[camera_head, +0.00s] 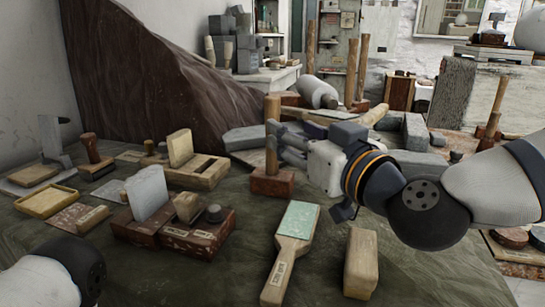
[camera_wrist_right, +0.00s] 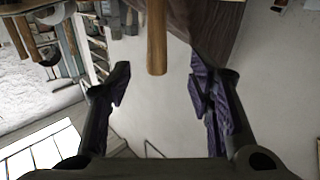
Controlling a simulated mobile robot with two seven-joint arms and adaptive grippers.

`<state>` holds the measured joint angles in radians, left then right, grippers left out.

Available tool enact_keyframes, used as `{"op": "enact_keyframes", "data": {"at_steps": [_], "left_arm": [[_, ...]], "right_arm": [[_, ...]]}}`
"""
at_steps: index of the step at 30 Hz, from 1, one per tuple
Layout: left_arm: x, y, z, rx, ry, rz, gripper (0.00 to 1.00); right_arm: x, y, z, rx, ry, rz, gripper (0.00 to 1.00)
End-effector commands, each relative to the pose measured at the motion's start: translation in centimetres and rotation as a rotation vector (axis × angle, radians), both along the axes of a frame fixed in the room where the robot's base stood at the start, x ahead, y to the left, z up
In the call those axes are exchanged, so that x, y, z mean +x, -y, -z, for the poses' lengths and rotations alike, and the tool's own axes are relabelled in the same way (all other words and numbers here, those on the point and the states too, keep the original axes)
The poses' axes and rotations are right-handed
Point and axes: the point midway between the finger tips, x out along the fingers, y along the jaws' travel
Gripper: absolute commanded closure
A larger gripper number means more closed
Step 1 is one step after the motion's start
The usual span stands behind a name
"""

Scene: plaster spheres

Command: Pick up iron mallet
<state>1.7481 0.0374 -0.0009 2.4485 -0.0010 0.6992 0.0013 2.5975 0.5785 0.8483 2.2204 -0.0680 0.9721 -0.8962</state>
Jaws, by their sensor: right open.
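A mallet with an upright wooden handle (camera_head: 272,120) and a reddish-brown block head (camera_head: 272,183) stands on the dark green cloth; its material is hard to tell. My right gripper (camera_head: 284,143) is open just right of the handle, its fingers pointing left at about mid-handle height. In the right wrist view a wooden handle (camera_wrist_right: 157,38) hangs from the top edge between the two open fingers, with a gap on each side. Whether the fingers pass around it is unclear. My left arm shows at the lower left; its gripper is out of view.
A green-topped paddle (camera_head: 297,220) and a wooden block (camera_head: 361,264) lie in front. A brown rack (camera_head: 160,232) and wooden box (camera_head: 197,172) stand left. Grey blocks (camera_head: 244,138) and a plaster cylinder (camera_head: 316,92) are behind.

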Motion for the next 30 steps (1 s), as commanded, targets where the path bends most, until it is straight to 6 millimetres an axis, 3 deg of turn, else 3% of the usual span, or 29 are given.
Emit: {"op": "enact_keyframes", "data": {"at_steps": [3, 15, 24, 30], "left_arm": [[-0.6, 0.0, 0.5, 0.000, -0.019, 0.000, 0.60], [-1.3, 0.0, 1.4, 0.000, -0.043, 0.001, 0.60], [-1.3, 0.0, 1.4, 0.000, -0.043, 0.001, 0.60], [-1.3, 0.0, 1.4, 0.000, -0.043, 0.001, 0.60]], "right_arm": [[2.6, -1.2, 0.7, 0.000, -0.009, 0.001, 0.52], [8.6, -3.5, 1.5, 0.000, -0.009, 0.000, 0.52], [9.5, -3.9, 1.1, 0.000, -0.005, -0.001, 0.52], [9.4, -3.9, 1.1, 0.000, -0.005, 0.000, 0.97]]}}
